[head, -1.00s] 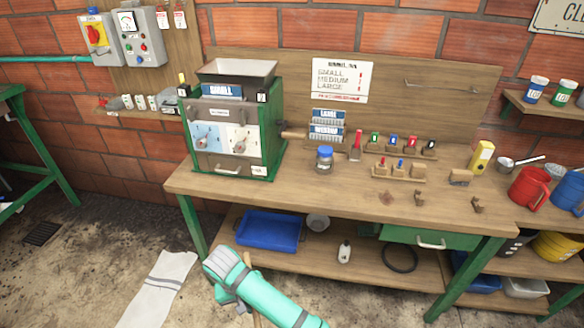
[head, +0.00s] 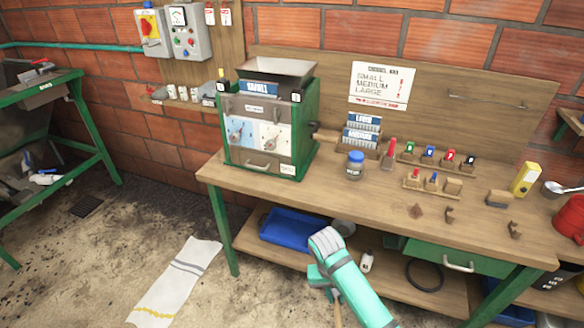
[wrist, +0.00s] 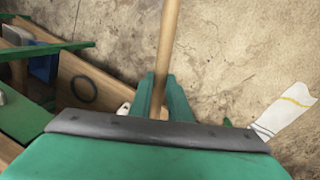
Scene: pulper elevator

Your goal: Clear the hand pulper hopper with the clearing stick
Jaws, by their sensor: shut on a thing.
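The hand pulper (head: 265,130) is a green and grey machine at the left end of the wooden bench. Its flared metal hopper (head: 290,70) is on top; the inside is too small to judge. My gripper (head: 320,281) is in front of the bench, below its top, well away from the hopper. It is shut on a thin wooden stick, the clearing stick (head: 338,313), whose lower part runs out of the head view. In the wrist view the stick (wrist: 168,45) runs between the green fingers of my gripper (wrist: 158,95) to the top edge.
The bench top (head: 380,222) carries a blue-lidded jar (head: 355,166), small coloured-handled tools and a yellow box (head: 525,179). Below are a blue tray (head: 291,229) and a green drawer (head: 440,257). A white cloth (head: 178,284) lies on the floor. A green stand (head: 60,92) is at left.

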